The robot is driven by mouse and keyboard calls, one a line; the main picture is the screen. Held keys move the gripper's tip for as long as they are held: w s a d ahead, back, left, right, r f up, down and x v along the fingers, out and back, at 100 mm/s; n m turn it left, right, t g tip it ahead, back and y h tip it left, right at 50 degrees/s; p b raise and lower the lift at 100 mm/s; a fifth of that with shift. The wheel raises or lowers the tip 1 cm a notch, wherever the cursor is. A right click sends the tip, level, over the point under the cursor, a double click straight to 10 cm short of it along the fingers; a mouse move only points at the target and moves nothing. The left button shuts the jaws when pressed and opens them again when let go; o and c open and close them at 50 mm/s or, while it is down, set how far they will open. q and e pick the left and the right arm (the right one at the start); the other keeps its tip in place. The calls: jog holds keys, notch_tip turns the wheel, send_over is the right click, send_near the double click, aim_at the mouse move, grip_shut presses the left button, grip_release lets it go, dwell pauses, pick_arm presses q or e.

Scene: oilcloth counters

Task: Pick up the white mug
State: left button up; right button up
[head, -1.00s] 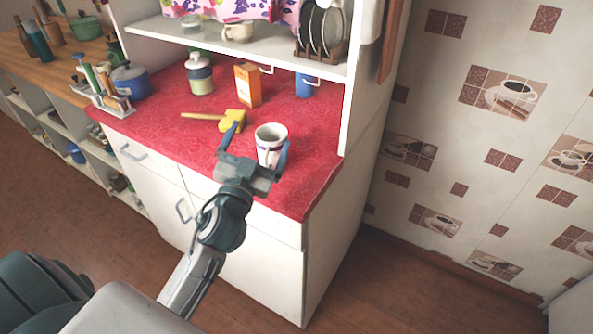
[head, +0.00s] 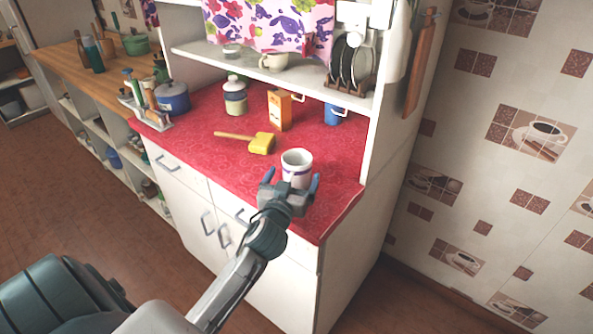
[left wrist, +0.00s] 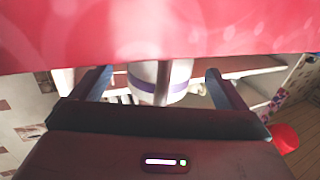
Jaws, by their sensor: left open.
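The white mug (head: 297,164) stands upright on the red counter near its front right part. It has a purple band, and its lower part is hidden behind my gripper in the head view. My left gripper (head: 291,182) is open at the mug's near side, with one finger to each side of it. In the left wrist view the mug (left wrist: 160,84) shows between the two open fingers of the gripper (left wrist: 158,85), with a visible gap on each side. My right gripper is not in view.
Behind stand an orange carton (head: 279,110), a blue mug (head: 333,114) and a jar (head: 235,97). The cabinet's side panel (head: 385,110) rises at the right. The red counter (head: 215,155) is clear at front left.

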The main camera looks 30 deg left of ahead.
pick_arm(q)
jog(key=shift+x, duration=1.2)
jog(key=shift+s, duration=0.1)
jog(key=c, duration=1.2)
jog(key=shift+c, duration=0.2)
